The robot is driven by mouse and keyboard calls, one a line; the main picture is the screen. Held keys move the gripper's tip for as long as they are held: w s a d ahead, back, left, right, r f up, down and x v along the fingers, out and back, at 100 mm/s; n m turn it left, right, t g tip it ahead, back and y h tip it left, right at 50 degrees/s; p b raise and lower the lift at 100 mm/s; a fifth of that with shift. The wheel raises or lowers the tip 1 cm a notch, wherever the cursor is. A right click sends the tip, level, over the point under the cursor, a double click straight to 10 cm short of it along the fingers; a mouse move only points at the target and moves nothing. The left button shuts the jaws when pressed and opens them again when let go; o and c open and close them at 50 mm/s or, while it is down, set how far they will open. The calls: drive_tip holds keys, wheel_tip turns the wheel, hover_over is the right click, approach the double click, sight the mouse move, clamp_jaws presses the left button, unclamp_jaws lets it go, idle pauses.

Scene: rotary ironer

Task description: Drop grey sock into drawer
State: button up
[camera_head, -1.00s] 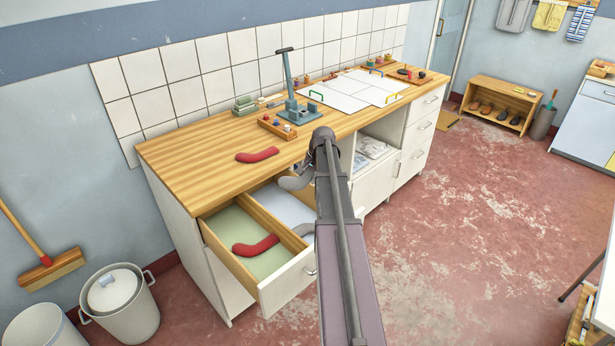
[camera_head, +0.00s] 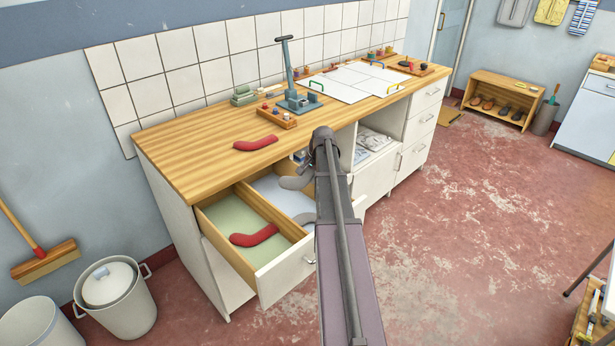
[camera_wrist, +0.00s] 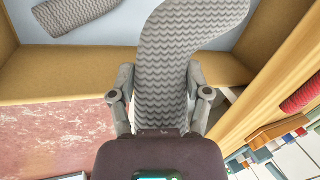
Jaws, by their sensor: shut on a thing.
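My gripper (camera_wrist: 163,88) is shut on a patterned grey sock (camera_wrist: 190,45), which sticks out beyond the fingers. In the head view this held sock (camera_head: 297,183) shows beside my arm, over the open drawer (camera_head: 284,276); my fingers are hidden there. The drawer has a green-lined left compartment and a pale blue-lined right one, split by a wooden divider (camera_head: 268,213). A second grey sock (camera_wrist: 75,12) lies in the pale compartment, mostly hidden by my arm in the head view. A red sock (camera_head: 254,236) lies in the green compartment.
Another red sock (camera_head: 256,143) lies on the wooden worktop (camera_head: 200,150), near the front edge above the drawer. A blue-grey press (camera_head: 300,98) and a small wooden tray (camera_head: 277,118) stand behind. A lidded bin (camera_head: 115,300) and a broom (camera_head: 45,260) are left of the cabinet.

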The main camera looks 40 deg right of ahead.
drive_tip(key=o, duration=0.9)
drive_tip(key=shift+a, duration=0.15)
idle(0.4)
drive_tip(key=s+a+n+g+p, duration=0.1)
drive_tip(key=s+a+n, duration=0.2)
drive_tip(key=a, duration=0.8)
drive_tip(key=s+a+r+n+g+p, duration=0.1)
drive_tip(key=s+a+n, duration=0.2)
drive_tip(key=a, duration=0.9)
drive_tip(key=s+a+r+n+p, duration=0.1)
drive_tip(key=s+a+n, duration=0.2)
drive_tip(key=a, duration=0.9)
drive_tip(key=shift+s+a+r+n+g, duration=0.15)
drive_tip(key=shift+s+r+n+g, duration=0.2)
drive_tip(key=shift+n, duration=0.35)
drive_tip(key=s+a+n, duration=0.1)
drive_tip(key=s+a, duration=0.1)
drive_tip(key=s+a+n+p, duration=0.1)
drive_tip(key=s+a, duration=0.1)
drive_tip(key=a, duration=0.1)
drive_tip(key=s+a+n+h, duration=0.1)
drive_tip(key=s+a, duration=0.1)
drive_tip(key=shift+a+r+g, duration=0.3)
drive_tip(key=shift+r+g, duration=0.05)
